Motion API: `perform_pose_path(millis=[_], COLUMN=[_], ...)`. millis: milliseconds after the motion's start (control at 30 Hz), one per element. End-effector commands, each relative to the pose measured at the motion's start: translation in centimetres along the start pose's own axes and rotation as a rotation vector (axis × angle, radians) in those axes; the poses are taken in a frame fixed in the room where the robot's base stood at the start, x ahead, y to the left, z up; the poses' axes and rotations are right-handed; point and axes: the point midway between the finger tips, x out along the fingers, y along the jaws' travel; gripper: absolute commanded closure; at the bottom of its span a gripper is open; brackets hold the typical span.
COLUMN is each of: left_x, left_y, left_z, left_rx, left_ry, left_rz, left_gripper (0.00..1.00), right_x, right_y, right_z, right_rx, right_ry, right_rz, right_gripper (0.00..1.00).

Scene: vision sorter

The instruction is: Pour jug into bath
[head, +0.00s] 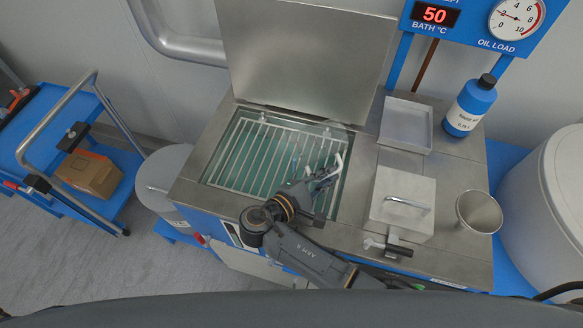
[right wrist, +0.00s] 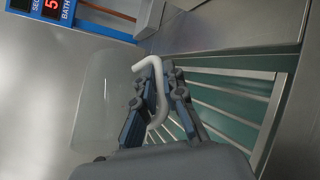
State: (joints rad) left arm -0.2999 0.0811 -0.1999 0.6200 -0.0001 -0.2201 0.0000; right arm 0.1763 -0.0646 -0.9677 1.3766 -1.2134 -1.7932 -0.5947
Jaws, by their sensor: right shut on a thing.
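The bath (head: 206,158) is an open steel basin of green liquid with a metal rack (head: 262,155) in it; its edge also shows in the right wrist view (right wrist: 262,62). My right gripper (head: 322,178) is over the right part of the bath. It is shut on the white handle (right wrist: 155,80) of the clear jug (right wrist: 105,100). The jug is see-through and only faint in the head view (head: 335,137), above the bath's right back corner. I cannot tell its exact tilt or whether it holds liquid. My left gripper is not in view.
The raised lid (head: 305,55) stands behind the bath. To the right are a shallow tray (head: 407,125), a blue bottle (head: 470,105), a lidded steel box (head: 403,195) and a metal cup (head: 479,212). A blue cart (head: 70,150) with a cardboard box stands at left.

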Motion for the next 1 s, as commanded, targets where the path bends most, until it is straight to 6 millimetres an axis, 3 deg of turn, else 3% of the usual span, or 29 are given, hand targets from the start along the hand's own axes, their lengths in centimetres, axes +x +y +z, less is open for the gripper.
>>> perform_pose_path(millis=[1000], left_x=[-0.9], left_y=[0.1], left_z=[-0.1], left_rx=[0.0], left_ry=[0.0], left_rz=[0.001], left_gripper=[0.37], right_x=[-0.6], right_y=[1.2], right_z=[0.8], right_rx=[-0.024], right_ry=[-0.074], right_rz=[0.082], right_gripper=[1.0])
